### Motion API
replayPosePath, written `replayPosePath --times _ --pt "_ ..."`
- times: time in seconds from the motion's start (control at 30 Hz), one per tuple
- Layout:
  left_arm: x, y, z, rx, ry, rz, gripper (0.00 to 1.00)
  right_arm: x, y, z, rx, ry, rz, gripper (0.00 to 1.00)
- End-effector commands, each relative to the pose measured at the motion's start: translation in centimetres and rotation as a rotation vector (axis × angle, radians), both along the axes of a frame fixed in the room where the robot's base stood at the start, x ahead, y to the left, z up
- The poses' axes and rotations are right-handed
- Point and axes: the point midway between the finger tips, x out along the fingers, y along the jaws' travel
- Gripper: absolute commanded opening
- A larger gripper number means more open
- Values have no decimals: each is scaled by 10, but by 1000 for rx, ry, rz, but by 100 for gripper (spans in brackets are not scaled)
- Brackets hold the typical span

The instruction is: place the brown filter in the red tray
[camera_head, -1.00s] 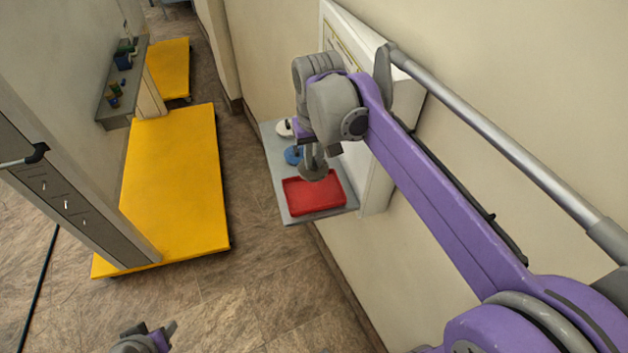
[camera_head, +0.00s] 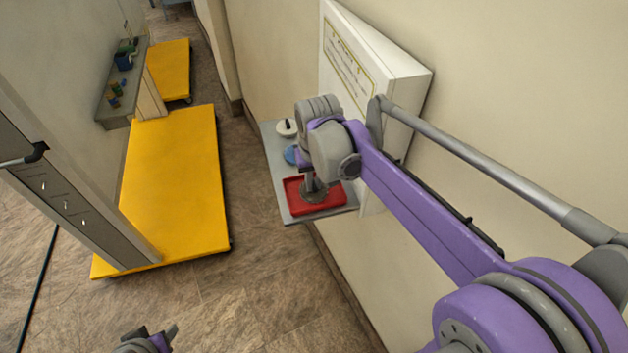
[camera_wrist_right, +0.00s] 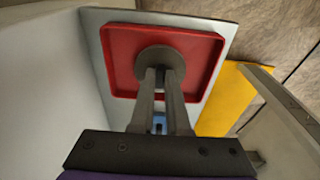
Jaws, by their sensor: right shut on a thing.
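The red tray (camera_head: 341,197) lies on a grey shelf by the wall, and it also fills the upper middle of the right wrist view (camera_wrist_right: 116,70). My right gripper (camera_wrist_right: 160,78) is shut on the brown filter (camera_wrist_right: 163,54), a dull grey-brown round disc. The filter (camera_head: 317,193) is over the inside of the tray, within its rim. I cannot tell whether it touches the tray floor. My right gripper (camera_head: 309,180) points down in the head view. My left gripper (camera_head: 150,340) is at the bottom edge, partly cut off, far from the tray.
The grey shelf (camera_head: 277,175) also bears a white round item (camera_head: 286,128) and a blue one (camera_head: 291,154) behind the tray. A white panel (camera_head: 400,80) stands on the wall beside it. A yellow platform (camera_head: 175,185) is on the floor at left, with open floor between.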

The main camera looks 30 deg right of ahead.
Motion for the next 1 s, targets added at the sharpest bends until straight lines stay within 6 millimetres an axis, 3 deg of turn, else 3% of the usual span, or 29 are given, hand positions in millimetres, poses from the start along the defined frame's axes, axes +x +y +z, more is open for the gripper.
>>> replayPosePath --times 0.03,0.17,0.57,1.0 --pt "0 0 -1 0 1 0 50 0 0 -1 0 0 0 19" --pt "0 0 -1 0 1 0 50 0 0 -1 0 0 0 42" --pt "1 0 3 0 -2 0 50 0 0 7 0 0 0 44" --pt "5 0 12 0 -9 0 50 -11 3 93 0 0 0 44"
